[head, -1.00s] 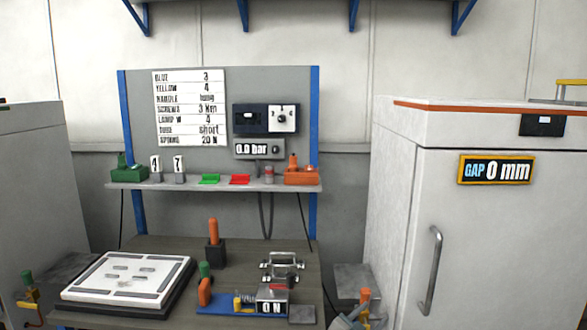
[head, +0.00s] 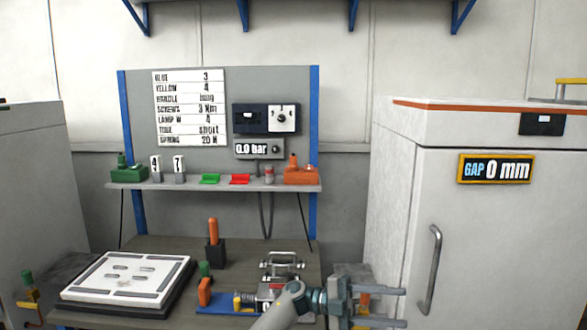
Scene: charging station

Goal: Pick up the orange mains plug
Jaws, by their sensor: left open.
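Several orange pieces show, and I cannot tell for certain which is the mains plug. A small orange piece (head: 363,301) at the right of the bench shows partly behind my left gripper (head: 404,307). That gripper is open, its two fingers pointing right and apart, in front of the bench's right edge. I see nothing clearly held, and cannot tell whether it touches the orange piece. An upright orange block (head: 205,291) stands at the left end of a blue base. My right gripper is not in view.
A white panel (head: 85,290) on a dark base lies at the bench's left. An orange handle (head: 213,231) stands in a black holder. A metal fixture (head: 281,265) stands near my arm. A white cabinet (head: 480,235) with a door handle bounds the right side.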

